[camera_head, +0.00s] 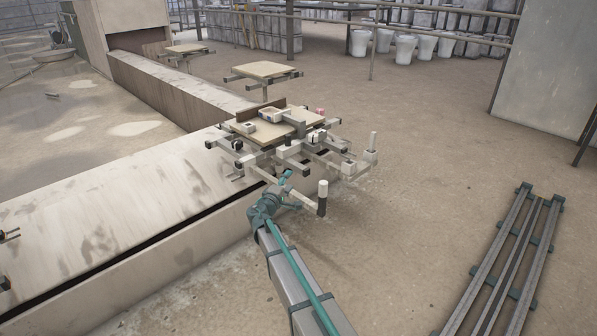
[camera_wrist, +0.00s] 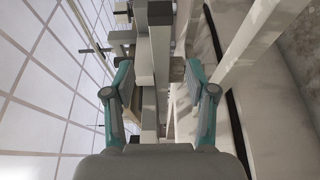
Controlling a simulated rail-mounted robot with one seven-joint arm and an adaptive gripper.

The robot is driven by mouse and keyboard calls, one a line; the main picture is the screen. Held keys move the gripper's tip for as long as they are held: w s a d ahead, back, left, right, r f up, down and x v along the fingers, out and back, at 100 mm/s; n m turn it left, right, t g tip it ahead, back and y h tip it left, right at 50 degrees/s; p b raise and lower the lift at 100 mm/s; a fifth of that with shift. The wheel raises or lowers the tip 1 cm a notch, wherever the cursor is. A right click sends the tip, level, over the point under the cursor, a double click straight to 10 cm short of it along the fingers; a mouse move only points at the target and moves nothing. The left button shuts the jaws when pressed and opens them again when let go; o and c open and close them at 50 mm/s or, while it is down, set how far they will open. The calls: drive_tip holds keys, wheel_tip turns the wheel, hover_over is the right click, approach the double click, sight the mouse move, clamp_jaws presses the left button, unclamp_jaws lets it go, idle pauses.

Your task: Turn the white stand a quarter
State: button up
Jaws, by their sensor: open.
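The white stand (camera_head: 290,152) is a frame of pale bars with dark ends, just right of the long low wall. It bears a tan board (camera_head: 300,122). Upright posts rise from its outer arms, one pale with a dark base (camera_head: 322,192) nearest me. My gripper (camera_head: 287,181), teal-jointed, is at the stand's near side. In the wrist view my gripper (camera_wrist: 160,75) is open, with its two fingers on either side of pale bars of the stand (camera_wrist: 160,50). I cannot tell whether either finger touches a bar. My gripper hides part of the lower stand.
On the board lie a pale tray (camera_head: 272,115), a small block (camera_head: 249,127) and a dark upright strip. Two similar boards (camera_head: 264,70) (camera_head: 186,49) stand farther back. The long low wall (camera_head: 130,215) runs at left. Grey rails (camera_head: 505,262) lie at right. The floor between is clear.

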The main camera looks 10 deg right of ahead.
sight(297, 170)
drive_tip(key=b+x, duration=0.3)
drive_tip(key=x, duration=0.7)
drive_tip(key=shift+w+d, duration=0.15)
drive_tip(key=shift+w, duration=0.25)
clamp_jaws()
